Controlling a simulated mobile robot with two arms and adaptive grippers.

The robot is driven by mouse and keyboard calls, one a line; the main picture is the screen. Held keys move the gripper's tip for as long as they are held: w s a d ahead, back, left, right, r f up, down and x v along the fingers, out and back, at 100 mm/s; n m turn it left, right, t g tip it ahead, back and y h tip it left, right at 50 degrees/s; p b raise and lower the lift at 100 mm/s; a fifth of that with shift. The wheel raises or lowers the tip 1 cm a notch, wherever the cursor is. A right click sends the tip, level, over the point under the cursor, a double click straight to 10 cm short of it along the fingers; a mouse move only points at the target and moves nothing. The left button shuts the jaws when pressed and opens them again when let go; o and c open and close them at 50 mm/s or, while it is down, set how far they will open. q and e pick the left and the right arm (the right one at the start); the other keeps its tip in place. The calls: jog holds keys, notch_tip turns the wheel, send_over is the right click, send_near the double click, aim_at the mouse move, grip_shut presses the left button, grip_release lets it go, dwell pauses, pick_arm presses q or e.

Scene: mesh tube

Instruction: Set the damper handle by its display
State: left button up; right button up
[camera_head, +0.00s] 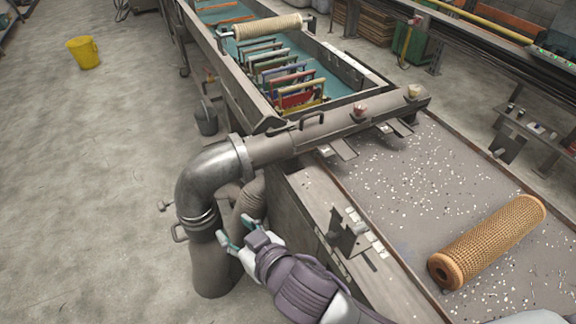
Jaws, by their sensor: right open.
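A bent metal duct (205,178) rises at the centre left and runs right into a long horizontal pipe (330,125). I cannot tell for sure which one is the damper handle. I cannot make out its display. My right gripper (236,233) is open and appears empty, in front of the lower duct and to the right of the lever and loop. Whether it touches the duct is unclear. My left gripper is out of view.
A brown mesh tube (487,240) lies on the speckled bench top (420,190) at the right. A black bracket (346,232) stands on the bench's near edge. Coloured frames (300,90) sit in a trough behind the pipe. A yellow bucket (84,52) stands on open floor.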

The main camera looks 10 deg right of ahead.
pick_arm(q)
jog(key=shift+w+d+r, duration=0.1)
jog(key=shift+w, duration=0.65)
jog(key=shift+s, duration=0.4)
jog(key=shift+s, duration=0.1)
